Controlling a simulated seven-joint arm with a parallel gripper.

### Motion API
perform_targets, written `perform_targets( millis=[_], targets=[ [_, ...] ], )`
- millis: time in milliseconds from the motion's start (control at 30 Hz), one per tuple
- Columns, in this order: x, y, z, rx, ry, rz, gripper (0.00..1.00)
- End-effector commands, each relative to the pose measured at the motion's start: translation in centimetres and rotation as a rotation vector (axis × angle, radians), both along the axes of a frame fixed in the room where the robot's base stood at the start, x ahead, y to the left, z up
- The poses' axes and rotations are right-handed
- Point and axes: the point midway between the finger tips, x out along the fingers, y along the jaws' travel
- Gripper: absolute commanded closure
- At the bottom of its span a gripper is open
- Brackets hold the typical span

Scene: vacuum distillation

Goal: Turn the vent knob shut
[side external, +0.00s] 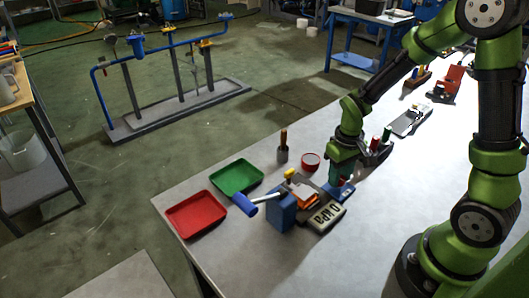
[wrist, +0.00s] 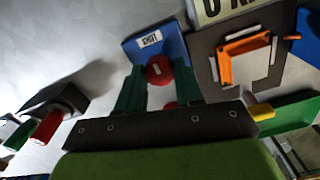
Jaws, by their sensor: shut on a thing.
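The vent knob (wrist: 160,70) is a round red knob with a short white mark. It sits on a blue block (wrist: 150,45) with a white label that seems to read "SHUT". My gripper (wrist: 158,78) has its two green fingers on either side of the knob, closed on it. In the side view, my gripper (side external: 342,172) points down over the blue vent block (side external: 346,188) on the table, and its fingers and arm hide most of the knob. A second red part shows below the knob between the fingers in the wrist view.
A green tray (side external: 236,177), a red tray (side external: 196,214) and a red bowl (side external: 311,161) are nearby. The front table area is clear.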

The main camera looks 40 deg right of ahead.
Motion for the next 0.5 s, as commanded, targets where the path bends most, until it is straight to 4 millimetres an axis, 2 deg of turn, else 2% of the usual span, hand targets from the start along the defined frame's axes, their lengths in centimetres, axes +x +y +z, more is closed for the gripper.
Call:
perform_targets(
  millis=[167, 200, 333, 500],
  targets=[
    [0.07, 0.00, 0.09, 0.001, -0.002, -0.004, 0.95],
    [0.07, 0.00, 0.09, 0.001, -0.002, -0.004, 0.60],
    [0.06, 0.00, 0.06, 0.001, -0.002, -0.003, 0.40],
    [0.03, -0.01, 0.02, 0.000, -0.001, -0.001, 0.39]
  ],
)
